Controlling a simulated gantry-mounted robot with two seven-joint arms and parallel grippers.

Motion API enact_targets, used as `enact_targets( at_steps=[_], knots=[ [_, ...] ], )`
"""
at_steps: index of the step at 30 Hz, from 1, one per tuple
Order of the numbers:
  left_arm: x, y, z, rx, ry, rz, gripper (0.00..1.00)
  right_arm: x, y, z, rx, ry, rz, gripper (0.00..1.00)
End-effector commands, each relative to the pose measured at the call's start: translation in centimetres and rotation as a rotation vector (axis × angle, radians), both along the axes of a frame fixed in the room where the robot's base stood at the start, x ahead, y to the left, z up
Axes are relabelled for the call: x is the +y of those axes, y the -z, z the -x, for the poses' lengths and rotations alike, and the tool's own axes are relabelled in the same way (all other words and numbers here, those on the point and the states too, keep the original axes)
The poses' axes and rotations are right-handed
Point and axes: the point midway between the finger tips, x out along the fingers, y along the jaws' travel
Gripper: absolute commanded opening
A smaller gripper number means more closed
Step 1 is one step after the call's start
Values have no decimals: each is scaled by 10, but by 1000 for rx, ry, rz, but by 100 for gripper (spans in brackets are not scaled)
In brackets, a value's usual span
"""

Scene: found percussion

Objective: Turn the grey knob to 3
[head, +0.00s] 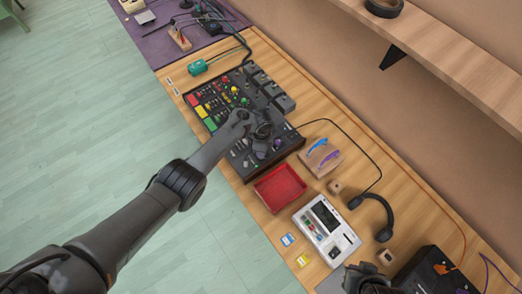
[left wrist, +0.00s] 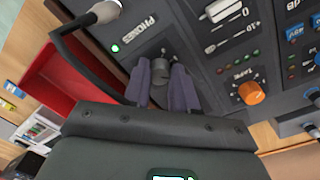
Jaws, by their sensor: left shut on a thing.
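The grey knob (left wrist: 160,70) sits on the dark panel of the mixer (head: 246,160), below the "PHONES" lettering in the left wrist view. My left gripper (left wrist: 161,85) has a finger on each side of the knob and is shut on it. In the head view my left gripper (head: 264,132) is over the near part of the mixer and hides the knob. I cannot read the knob's pointer or any scale numbers around it. My right gripper (head: 366,279) shows only in part at the bottom edge of the head view, and its fingers cannot be made out.
An orange knob (left wrist: 251,92) and a white fader cap (left wrist: 222,10) are near the grey knob. A plug with a black cable (left wrist: 103,12) stands close on the left. A red tray (head: 279,187) lies beside the mixer, with a white device (head: 327,229) and headphones (head: 378,212) further along.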

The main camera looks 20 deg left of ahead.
Motion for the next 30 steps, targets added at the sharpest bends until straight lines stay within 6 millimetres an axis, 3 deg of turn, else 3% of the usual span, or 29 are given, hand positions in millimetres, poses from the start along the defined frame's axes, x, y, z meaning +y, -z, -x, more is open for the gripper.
enact_targets(
  at_steps=[18,30],
  knots=[
    [0,3,-1,0,575,-1,0,0,26,0,-1,1,-1,0],
    [-1,2,-1,1,824,-1,0,-1,38,0,0,-4,7,0]
  ],
)
